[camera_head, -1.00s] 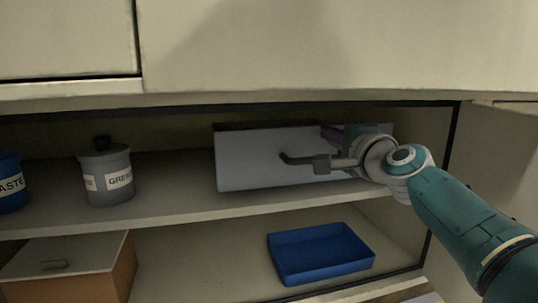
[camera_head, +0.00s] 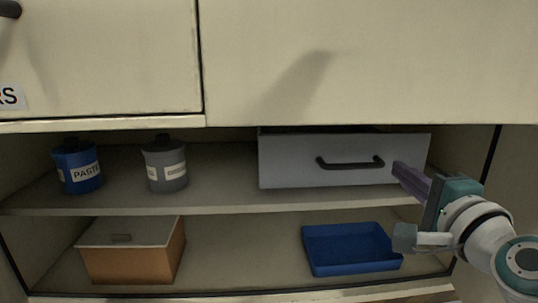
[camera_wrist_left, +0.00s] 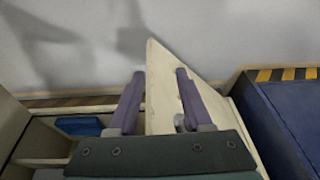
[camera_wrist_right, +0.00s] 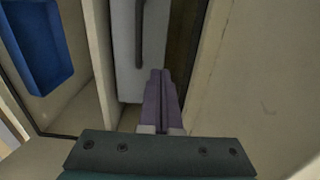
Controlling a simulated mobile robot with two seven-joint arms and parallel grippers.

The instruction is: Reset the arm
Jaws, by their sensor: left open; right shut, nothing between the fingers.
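My right gripper (camera_head: 400,168) is at the right of the head view, just right of the grey drawer box (camera_head: 290,165) with its dark handle (camera_head: 350,163). Its purple fingers are together and hold nothing; they also show in the right wrist view (camera_wrist_right: 158,75), beside the drawer front (camera_wrist_right: 128,60) and apart from the handle (camera_wrist_right: 140,30). My left gripper (camera_wrist_left: 160,75) shows only in its own wrist view. Its purple fingers are spread apart, with a pale slanted board (camera_wrist_left: 165,105) behind and between them and nothing held.
A blue jar (camera_head: 78,172) and a grey jar (camera_head: 166,172) stand on the upper shelf (camera_head: 215,195). An orange box (camera_head: 165,258) with a pale lid and a blue tray (camera_head: 350,250) are on the lower shelf. A cabinet side wall lies close right of my right gripper.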

